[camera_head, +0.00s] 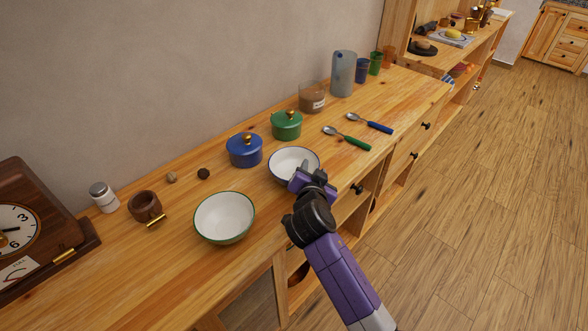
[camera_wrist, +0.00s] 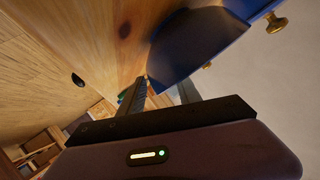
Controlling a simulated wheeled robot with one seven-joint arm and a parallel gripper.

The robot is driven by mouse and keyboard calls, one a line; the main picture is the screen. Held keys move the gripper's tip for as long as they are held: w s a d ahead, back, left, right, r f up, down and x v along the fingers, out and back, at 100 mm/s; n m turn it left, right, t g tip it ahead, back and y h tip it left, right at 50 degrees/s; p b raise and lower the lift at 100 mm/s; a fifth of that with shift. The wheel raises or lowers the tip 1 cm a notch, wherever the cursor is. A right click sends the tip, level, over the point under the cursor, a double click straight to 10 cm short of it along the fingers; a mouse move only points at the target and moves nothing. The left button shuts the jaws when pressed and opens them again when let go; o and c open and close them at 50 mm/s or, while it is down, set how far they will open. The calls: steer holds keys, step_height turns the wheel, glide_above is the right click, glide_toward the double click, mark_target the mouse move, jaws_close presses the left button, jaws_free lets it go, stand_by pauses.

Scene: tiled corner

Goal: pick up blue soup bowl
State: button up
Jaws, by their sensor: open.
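The blue soup bowl (camera_head: 291,160), white inside with a blue rim, stands upright on the wooden counter near its front edge. My gripper (camera_head: 311,180) is at the bowl's near right side and hides part of its rim. In the wrist view the bowl's dark blue outer wall (camera_wrist: 197,45) is close beyond the fingertips. My gripper (camera_wrist: 166,88) is open there, with its two fingers apart. One fingertip is close to the bowl's edge; I cannot tell whether it touches. The bowl does not look lifted.
A green-rimmed bowl (camera_head: 224,217) stands to the left. A blue lidded pot (camera_head: 244,150) and a green lidded pot (camera_head: 286,125) stand behind. Spoons with green (camera_head: 347,138) and blue (camera_head: 370,124) handles lie to the right. Drawer knobs stick out of the counter's front.

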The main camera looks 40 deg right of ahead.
steer(key=shift+x, duration=1.05)
jaws_close()
steer(key=shift+s+f, duration=0.1)
stand_by(0.5)
